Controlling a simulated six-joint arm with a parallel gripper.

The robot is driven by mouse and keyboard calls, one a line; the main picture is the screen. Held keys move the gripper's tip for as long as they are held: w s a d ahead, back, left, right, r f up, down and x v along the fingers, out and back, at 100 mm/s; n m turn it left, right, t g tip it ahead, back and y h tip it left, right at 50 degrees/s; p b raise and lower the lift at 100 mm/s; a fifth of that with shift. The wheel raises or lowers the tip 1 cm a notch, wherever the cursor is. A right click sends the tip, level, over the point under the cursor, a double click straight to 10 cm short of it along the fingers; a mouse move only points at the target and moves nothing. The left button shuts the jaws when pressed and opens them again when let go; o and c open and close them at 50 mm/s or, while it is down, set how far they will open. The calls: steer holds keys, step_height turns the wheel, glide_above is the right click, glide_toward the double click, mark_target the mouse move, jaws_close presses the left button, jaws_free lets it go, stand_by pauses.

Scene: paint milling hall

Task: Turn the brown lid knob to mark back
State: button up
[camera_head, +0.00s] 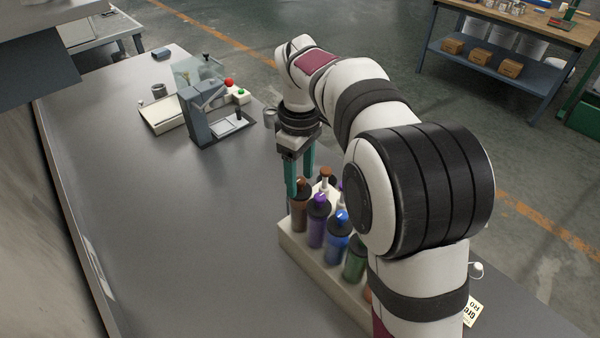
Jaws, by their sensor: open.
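A brown bottle (300,216) with a dark lid stands at the far left end of a pale rack (292,250). The brown knob (303,184) on its lid shows only partly beside my gripper's fingers. My gripper (299,182) points down with two teal fingers apart, at the top of this bottle. I cannot tell whether the fingers touch the knob. The marks on the lid are too small to read, so the knob's setting is unclear.
Purple (316,228), blue (336,249) and green (354,263) bottles stand close by in the rack. A brown-topped item (326,174) stands just behind. My arm hides the rack's right part. A grey device (205,112) stands farther back; the left bench top (150,230) is clear.

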mark_target(300, 179)
step_height(300, 179, up, 16)
stand_by(0.3)
steer(key=shift+f, duration=0.1)
steer(key=s+d+f+m, duration=0.1)
steer(key=s+d+m, duration=0.35)
steer(key=s, duration=0.25)
steer(key=s+d+f+m+y, duration=0.1)
steer(key=s+d+f+m, duration=0.1)
steer(key=s+f+m, duration=0.4)
steer(key=s+d+f+m, duration=0.2)
steer(key=s+f+m, duration=0.5)
steer(key=s, duration=0.9)
step_height(300, 179, down, 4)
steer(key=shift+d+r+y, duration=0.2)
steer(key=shift+d+y, duration=0.1)
steer(key=shift+y, duration=0.1)
